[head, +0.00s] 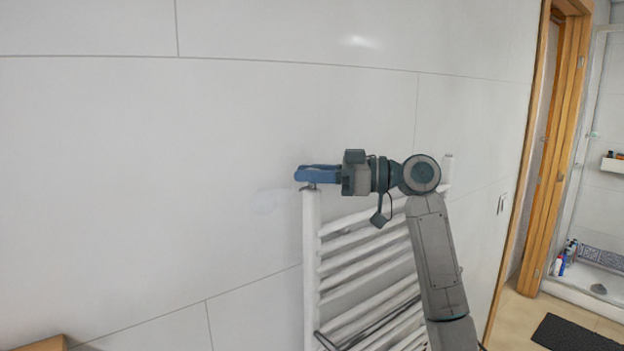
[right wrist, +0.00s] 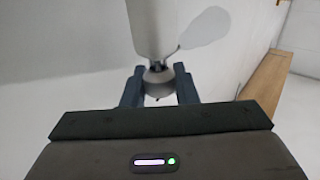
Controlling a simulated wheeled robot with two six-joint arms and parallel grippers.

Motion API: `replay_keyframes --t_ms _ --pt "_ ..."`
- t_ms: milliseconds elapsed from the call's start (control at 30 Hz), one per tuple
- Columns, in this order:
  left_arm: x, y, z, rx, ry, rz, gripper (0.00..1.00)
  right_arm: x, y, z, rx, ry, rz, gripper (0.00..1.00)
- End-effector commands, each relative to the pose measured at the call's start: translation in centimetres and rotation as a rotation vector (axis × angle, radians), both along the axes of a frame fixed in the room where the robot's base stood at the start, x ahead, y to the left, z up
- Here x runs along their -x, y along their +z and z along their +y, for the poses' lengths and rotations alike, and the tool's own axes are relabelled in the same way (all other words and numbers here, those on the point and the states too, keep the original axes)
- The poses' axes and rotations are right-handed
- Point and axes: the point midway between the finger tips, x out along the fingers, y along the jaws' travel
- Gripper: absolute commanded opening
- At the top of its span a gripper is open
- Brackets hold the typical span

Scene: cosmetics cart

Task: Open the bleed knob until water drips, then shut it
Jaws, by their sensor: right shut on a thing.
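A white ladder-style towel radiator (head: 311,240) stands against the wall in the head view. My right gripper (head: 303,174) reaches in from the right and has its blue fingers at the top of the radiator's left post. The gripper is shut on the knob. A thin dark spout-like bit shows beside the post end. I see no clear water drop. My left gripper is out of view.
White tiled wall (head: 150,150) lies behind the radiator, with free room to its left. A wooden door frame (head: 548,150) and a shower area stand at the right. A dark mat (head: 575,335) lies on the floor there.

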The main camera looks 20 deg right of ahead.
Motion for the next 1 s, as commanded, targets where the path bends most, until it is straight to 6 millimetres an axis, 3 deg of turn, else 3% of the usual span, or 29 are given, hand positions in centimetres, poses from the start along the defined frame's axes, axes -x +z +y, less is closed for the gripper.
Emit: replay_keyframes --t_ms 433,467,533,833,1000 --pt "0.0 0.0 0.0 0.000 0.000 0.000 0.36 0.0 0.2 0.0 -0.001 0.007 -0.001 0.04" --pt "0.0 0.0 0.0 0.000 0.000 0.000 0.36 0.0 0.2 0.0 -0.001 0.007 -0.001 0.32" --pt "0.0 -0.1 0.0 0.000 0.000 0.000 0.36 0.0 0.1 0.0 -0.001 0.007 -0.001 0.46" --pt "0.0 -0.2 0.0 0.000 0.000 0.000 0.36 0.0 0.0 -0.1 0.000 0.007 0.000 0.47" --pt "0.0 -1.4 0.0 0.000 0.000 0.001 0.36 0.6 -0.4 -1.6 0.003 0.005 -0.001 0.47"
